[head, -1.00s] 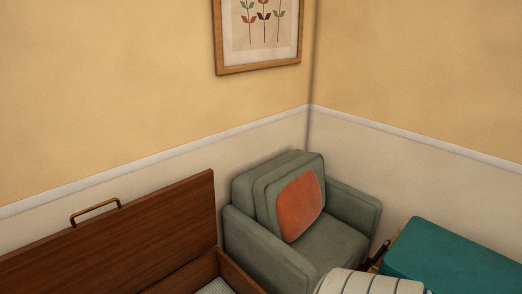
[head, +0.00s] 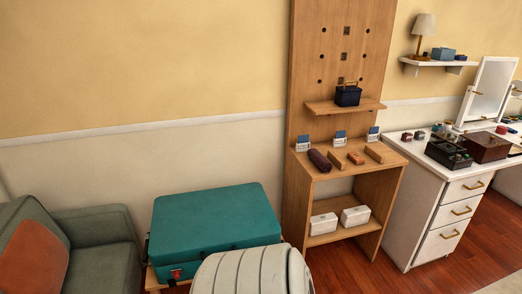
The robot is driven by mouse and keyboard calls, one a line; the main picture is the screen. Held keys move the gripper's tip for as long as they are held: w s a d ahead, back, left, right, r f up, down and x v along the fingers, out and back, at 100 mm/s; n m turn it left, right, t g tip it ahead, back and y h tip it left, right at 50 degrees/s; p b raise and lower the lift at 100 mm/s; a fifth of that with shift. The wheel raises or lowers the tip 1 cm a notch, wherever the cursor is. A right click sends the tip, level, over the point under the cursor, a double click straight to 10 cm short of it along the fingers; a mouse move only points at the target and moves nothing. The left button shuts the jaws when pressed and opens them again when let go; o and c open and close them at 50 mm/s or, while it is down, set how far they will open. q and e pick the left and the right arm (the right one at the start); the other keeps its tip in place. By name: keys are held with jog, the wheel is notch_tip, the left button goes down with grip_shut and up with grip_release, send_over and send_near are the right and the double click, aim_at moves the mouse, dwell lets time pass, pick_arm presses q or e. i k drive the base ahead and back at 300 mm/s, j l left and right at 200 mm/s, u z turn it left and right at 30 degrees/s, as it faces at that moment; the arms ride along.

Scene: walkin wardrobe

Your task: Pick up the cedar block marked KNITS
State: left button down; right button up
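Several small wooden blocks lie on the upper shelf of a wooden stand (head: 301,181) in the head view: a left block (head: 336,160), a reddish middle block (head: 356,158) and a right block (head: 375,152). Small cards stand behind them: a left card (head: 303,144), a middle card (head: 340,139) and a right card (head: 373,134). Any writing is too small to read, so I cannot tell which block is marked KNITS. A dark maroon roll (head: 320,160) lies left of the blocks. Neither of my grippers is in view.
A teal case (head: 215,222) and a pale ribbed object (head: 250,272) stand left of the stand. A green armchair (head: 101,240) is at far left. A white drawer table (head: 432,215) stands at right. Wooden floor (head: 345,270) shows in front of the stand.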

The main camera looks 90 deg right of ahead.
aim_at(357, 159)
jog(key=z, duration=3.45)
jog(key=i, duration=0.15)
